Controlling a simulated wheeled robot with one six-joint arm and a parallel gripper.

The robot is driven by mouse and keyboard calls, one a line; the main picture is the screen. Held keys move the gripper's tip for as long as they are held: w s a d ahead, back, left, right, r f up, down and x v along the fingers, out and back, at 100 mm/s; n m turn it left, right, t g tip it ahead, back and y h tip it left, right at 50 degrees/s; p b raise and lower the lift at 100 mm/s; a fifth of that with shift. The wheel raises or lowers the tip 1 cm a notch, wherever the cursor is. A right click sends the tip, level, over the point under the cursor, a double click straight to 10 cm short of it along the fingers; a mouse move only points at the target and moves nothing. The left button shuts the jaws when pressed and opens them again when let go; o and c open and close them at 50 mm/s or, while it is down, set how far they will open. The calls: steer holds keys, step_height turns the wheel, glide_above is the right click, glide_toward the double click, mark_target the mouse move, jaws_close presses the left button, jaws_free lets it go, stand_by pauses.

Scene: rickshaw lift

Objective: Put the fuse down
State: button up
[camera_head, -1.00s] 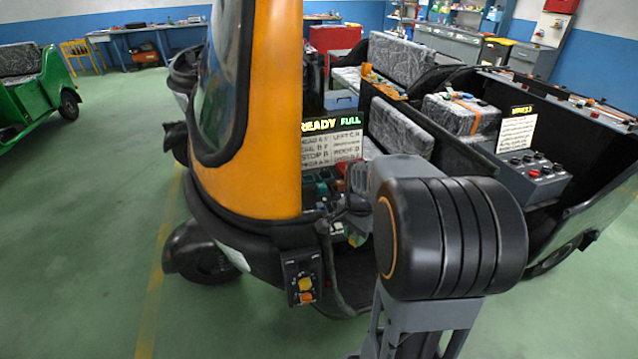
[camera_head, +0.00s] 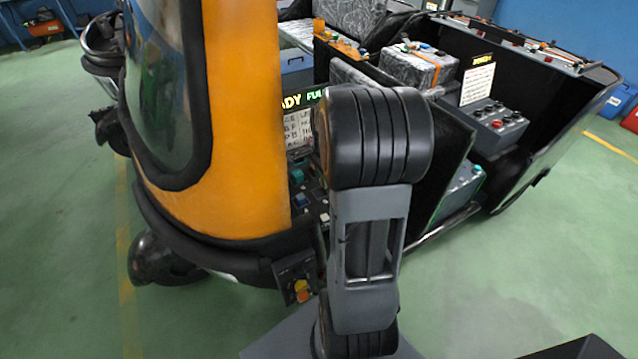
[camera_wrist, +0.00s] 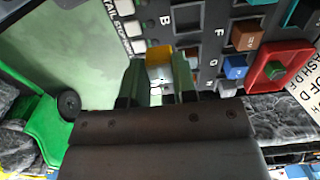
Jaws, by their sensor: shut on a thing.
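My gripper (camera_wrist: 160,80) shows in the wrist view with its two green fingers shut on the fuse (camera_wrist: 159,63). The fuse has a yellow-orange top and a paler body, and its lower part is partly hidden between the fingers. Behind it is a dark panel (camera_wrist: 205,48) with white letters, among them B and F. In the camera_head view my arm hides the gripper and the fuse. I cannot tell whether the fuse touches the panel.
The panel carries a brown block (camera_wrist: 248,36), a blue block (camera_wrist: 235,67) and a red housing with a green button (camera_wrist: 277,67). The orange rickshaw (camera_head: 240,130) stands close to my arm. Its open rear holds a grey button box (camera_head: 495,125).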

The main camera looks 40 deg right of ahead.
glide_above(320, 194)
step_height(320, 194, down, 5)
steer(key=shift+s+f+p, duration=0.1)
steer(key=shift+s+p, duration=0.05)
steer(key=shift+p, duration=0.15)
steer(key=shift+f, duration=1.6)
steer(key=shift+f, duration=0.2)
steer(key=o, duration=0.9)
steer(key=shift+r, duration=0.1)
step_height(320, 194, up, 12)
steer(key=shift+r, duration=0.15)
steer(key=shift+a, duration=0.15)
